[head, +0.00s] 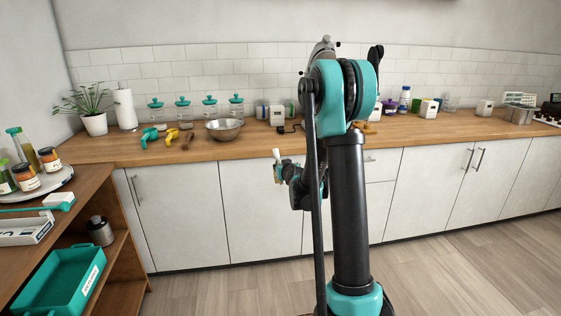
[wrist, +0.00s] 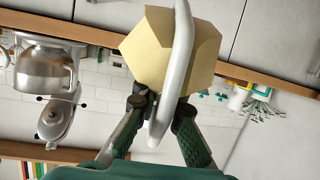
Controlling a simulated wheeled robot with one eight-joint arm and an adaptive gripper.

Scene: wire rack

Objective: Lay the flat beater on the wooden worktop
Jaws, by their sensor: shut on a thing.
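My gripper (wrist: 160,102) is shut on a pale grey curved bar (wrist: 181,60), which seems to be the flat beater. A pale yellow faceted piece (wrist: 150,52) lies right behind the bar; I cannot tell whether it is part of it. In the head view my gripper (head: 280,168) is small, left of my arm, in front of the white cabinet doors and below the worktop edge. A small white tip (head: 277,153) sticks up there. The wooden worktop (head: 270,141) runs along the back wall.
A metal bowl (head: 223,130), yellow tool (head: 172,134) and teal tool (head: 149,137) sit on the left worktop, before several teal-lidded jars (head: 183,108). Small boxes and bottles stand further right. A wooden shelf (head: 112,210) is at left. A stand mixer (wrist: 58,115) shows inverted in the wrist view.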

